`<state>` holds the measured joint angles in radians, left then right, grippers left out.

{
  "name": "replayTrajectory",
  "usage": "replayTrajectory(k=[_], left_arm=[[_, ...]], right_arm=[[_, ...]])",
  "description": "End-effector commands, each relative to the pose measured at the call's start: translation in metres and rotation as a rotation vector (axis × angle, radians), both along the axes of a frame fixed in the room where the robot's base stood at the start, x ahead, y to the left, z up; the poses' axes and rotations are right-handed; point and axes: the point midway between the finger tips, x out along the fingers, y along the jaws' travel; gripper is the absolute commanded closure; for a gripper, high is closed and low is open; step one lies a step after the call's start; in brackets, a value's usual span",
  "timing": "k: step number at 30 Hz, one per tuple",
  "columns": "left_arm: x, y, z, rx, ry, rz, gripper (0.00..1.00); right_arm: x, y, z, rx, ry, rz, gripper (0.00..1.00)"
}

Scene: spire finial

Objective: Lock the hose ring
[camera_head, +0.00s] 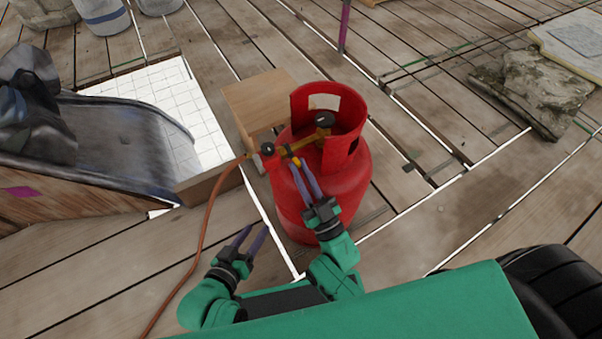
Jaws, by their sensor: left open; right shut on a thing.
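A red gas cylinder (352,180) stands upright on the deck, with an open collar around its top. A brass valve (307,140) with a black knob (323,119) sits in the collar. An orange hose (205,222) runs up from the lower left to a dark fitting (267,148) at the valve's left end. The hose ring is too small to make out clearly. My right gripper (300,166) is shut on a small yellow part just below the valve; its fingers partly cover that part. My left gripper (254,232) is open and empty, low and left of the cylinder.
A wooden stool-like block (260,98) stands just behind and left of the cylinder. A wooden box with a grey chute (125,135) is at the left. A stone slab (532,88) lies at the right. The planks right of the cylinder are mostly clear.

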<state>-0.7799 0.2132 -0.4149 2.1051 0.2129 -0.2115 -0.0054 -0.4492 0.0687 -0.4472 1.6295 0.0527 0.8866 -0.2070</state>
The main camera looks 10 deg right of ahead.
Motion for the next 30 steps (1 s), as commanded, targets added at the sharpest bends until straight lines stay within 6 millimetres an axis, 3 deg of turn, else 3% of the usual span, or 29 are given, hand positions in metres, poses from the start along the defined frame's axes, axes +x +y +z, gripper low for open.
replayTrajectory(k=[8, 9, 10, 11, 23, 30], left_arm=[[0.000, 0.000, 0.001, -0.001, -0.003, 0.001, 0.50], [0.000, 0.000, 0.001, -0.001, -0.003, 0.001, 0.50], [0.000, 0.000, 0.001, -0.001, -0.003, 0.001, 0.50], [0.000, 0.000, 0.001, -0.001, -0.003, 0.001, 0.50], [0.001, 0.000, 0.002, 0.000, -0.003, 0.001, 0.50], [0.000, 0.000, 0.004, 0.005, 0.006, -0.003, 0.50]], right_arm=[[0.000, 0.000, 0.000, 0.000, 0.000, 0.000, 1.00], [0.000, 0.000, 0.000, 0.000, 0.000, 0.000, 0.70], [0.000, 0.000, 0.000, 0.000, 0.000, 0.000, 0.59], [0.000, 0.000, 0.000, 0.000, 0.000, 0.000, 0.55], [-0.008, -0.003, -0.005, -0.002, 0.005, 0.000, 0.55], [-0.062, -0.020, -0.037, -0.003, 0.007, 0.002, 0.55]])
